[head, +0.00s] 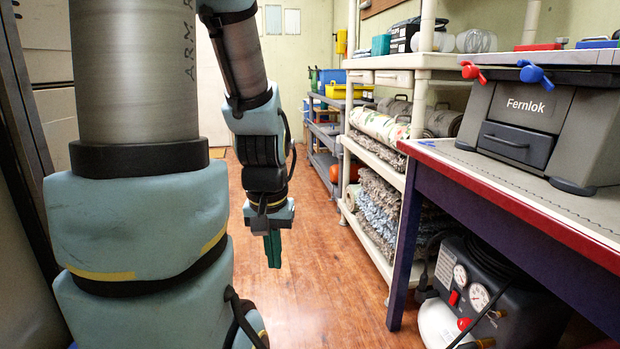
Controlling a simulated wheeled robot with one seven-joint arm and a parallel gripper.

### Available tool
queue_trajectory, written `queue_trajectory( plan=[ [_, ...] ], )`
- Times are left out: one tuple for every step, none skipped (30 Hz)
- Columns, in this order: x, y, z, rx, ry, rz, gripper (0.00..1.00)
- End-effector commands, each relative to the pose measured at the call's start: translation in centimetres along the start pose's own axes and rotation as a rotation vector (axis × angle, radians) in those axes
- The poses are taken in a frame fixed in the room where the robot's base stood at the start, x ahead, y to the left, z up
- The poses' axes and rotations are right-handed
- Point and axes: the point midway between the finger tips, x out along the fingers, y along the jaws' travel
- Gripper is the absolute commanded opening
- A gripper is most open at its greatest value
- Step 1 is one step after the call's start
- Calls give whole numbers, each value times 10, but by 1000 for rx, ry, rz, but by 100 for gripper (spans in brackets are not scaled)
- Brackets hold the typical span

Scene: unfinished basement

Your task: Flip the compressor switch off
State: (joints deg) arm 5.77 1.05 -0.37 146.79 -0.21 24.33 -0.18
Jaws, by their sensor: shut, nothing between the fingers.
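The compressor (505,290) stands on the floor under the workbench at the lower right. It has a dark body, two round white gauges, a white tank and a black hose. A red knob (464,324) is lower down. My gripper (273,262) hangs pointing down over the open floor, in the middle of the view. It is shut and empty, well to the left of the compressor and apart from it.
The workbench (535,195) with a red edge and dark legs stands over the compressor. A grey Fernlok toolbox (535,120) sits on top. A beige shelf (375,155) with rolled rugs is behind it. The wooden floor (320,285) between my arm and the bench is clear.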

Motion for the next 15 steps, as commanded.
queue_trajectory(
  plan=[
    [-20, 0, -3, 0, 0, 0, 0],
    [-26, 0, -4, 0, 0, 0, 0],
    [-34, 0, -5, -1, 1, 0, 0],
    [-40, 0, -6, -1, 1, 0, 0],
    [-47, 0, -7, -1, 1, 0, 0],
    [-56, 1, -8, -1, 1, 1, 0],
    [-64, 1, -10, -1, 1, 1, 0],
    [-72, 1, -11, -1, 2, 1, 0],
    [-84, 1, -12, -1, 2, 1, 0],
    [-94, 1, -14, -1, 2, 1, 0],
    [-103, 1, -15, -1, 2, 1, 0],
    [-117, 1, -17, -1, 2, 1, 0],
    [-126, 1, -18, -1, 2, 1, 0],
    [-136, 1, -20, -1, 2, 1, 0],
    [-148, 1, -22, -1, 2, 1, 0]
  ],
)
